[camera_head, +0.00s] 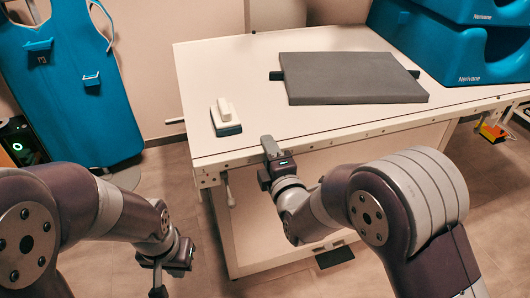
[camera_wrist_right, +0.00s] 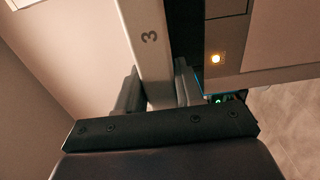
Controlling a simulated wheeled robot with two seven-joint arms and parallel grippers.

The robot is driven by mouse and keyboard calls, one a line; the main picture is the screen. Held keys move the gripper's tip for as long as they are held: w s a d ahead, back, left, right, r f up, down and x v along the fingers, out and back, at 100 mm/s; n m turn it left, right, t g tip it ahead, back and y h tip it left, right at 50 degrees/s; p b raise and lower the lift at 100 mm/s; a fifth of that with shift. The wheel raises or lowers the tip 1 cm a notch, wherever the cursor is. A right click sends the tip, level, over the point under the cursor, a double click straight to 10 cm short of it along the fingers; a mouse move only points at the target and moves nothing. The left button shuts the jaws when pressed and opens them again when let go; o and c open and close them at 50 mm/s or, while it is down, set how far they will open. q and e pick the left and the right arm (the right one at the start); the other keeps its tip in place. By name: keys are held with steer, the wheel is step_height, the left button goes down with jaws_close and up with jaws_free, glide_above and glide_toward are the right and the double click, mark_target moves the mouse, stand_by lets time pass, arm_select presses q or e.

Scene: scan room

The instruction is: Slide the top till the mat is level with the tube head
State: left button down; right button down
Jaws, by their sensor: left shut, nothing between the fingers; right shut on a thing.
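The dark grey mat (camera_head: 350,80) lies flat on the white table top (camera_head: 240,75), with dark tabs at its left and right edges. My right gripper (camera_head: 270,146) is at the front edge of the top, left of the mat. It is shut on the table's front rail (camera_head: 350,135). My left gripper (camera_head: 158,284) hangs low at the left of the table, shut and empty. I cannot make out a tube head in either view.
A white block with a teal base (camera_head: 226,117) stands on the top near the left front corner. Blue moulded supports (camera_head: 460,40) stand at the back right. A lever (camera_head: 228,188) hangs below the front left corner. A blue apron (camera_head: 70,80) hangs at the left wall.

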steer(key=c, duration=0.8)
jaws_free()
steer(key=shift+a, duration=0.2)
steer(key=shift+s, duration=0.15)
steer(key=p+v, duration=0.1)
steer(key=v, duration=1.1)
steer(key=shift+s, duration=0.25)
